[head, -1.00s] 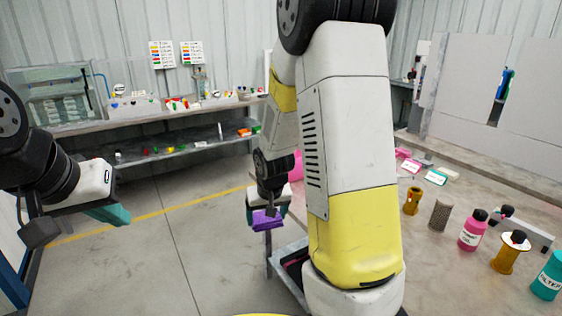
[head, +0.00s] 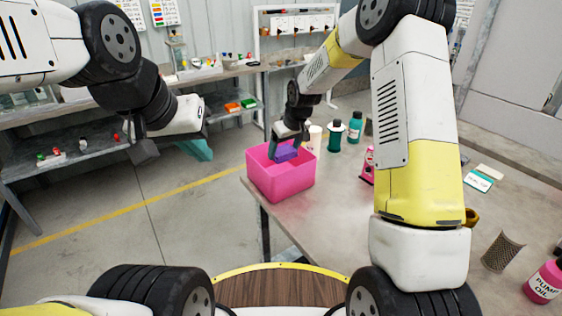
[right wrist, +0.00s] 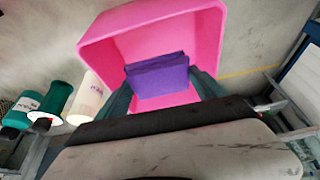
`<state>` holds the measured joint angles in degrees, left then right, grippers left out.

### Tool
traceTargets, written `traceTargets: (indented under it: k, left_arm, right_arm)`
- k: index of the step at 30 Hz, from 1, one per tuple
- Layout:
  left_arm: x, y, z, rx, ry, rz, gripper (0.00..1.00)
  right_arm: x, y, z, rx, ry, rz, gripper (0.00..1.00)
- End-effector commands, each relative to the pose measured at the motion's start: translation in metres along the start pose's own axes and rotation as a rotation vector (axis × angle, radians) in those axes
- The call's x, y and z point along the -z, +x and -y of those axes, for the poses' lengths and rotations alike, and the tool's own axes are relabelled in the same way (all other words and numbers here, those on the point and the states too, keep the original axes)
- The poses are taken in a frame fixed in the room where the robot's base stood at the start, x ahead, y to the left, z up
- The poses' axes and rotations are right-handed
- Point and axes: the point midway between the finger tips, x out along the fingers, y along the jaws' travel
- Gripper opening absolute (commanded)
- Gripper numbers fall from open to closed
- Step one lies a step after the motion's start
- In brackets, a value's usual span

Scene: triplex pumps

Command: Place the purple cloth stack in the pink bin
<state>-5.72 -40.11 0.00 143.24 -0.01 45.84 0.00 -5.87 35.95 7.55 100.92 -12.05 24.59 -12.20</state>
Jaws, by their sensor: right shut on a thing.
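The purple cloth stack (head: 286,153) is held between the fingers of my right gripper (head: 287,148), at the mouth of the pink bin. The pink bin (head: 283,184) stands on the near left corner of the grey table. In the right wrist view the purple cloth stack (right wrist: 158,76) sits between the teal fingertips of my right gripper (right wrist: 160,88), with the pink bin (right wrist: 205,45) around and beyond it. Whether the cloth touches the bin floor cannot be told. My left gripper (head: 172,152) hangs over the floor at the left, apart from the bin; its finger gap is unclear.
Green and white bottles (head: 334,136) stand just right of the bin. A pink bottle (head: 368,165), partly hidden by my right arm, and a mesh cylinder (head: 503,251) are further right on the table (head: 330,215). A shelf bench (head: 90,150) lines the back left wall.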

Motion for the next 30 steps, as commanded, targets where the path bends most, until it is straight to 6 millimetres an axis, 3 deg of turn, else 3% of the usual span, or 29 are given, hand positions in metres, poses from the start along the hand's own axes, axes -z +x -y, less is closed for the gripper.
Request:
traceTargets:
  k: [4,12,24,30]
  left_arm:
    - [0.000,0.000,0.000,0.000,0.000,0.000,0.00]
    - [0.000,0.000,0.000,0.000,0.000,0.000,0.00]
    - [0.000,0.000,0.000,0.000,0.000,0.000,0.00]
    - [0.000,0.000,0.000,0.000,0.000,0.000,0.00]
  right_arm:
    - [0.003,0.018,0.003,0.011,-0.027,0.002,0.35]
    - [-0.015,0.062,0.004,0.012,-0.029,0.003,0.35]
    - [-0.031,0.102,0.004,0.011,-0.028,0.003,0.35]
    - [-0.032,0.106,0.003,0.010,-0.028,0.000,0.35]
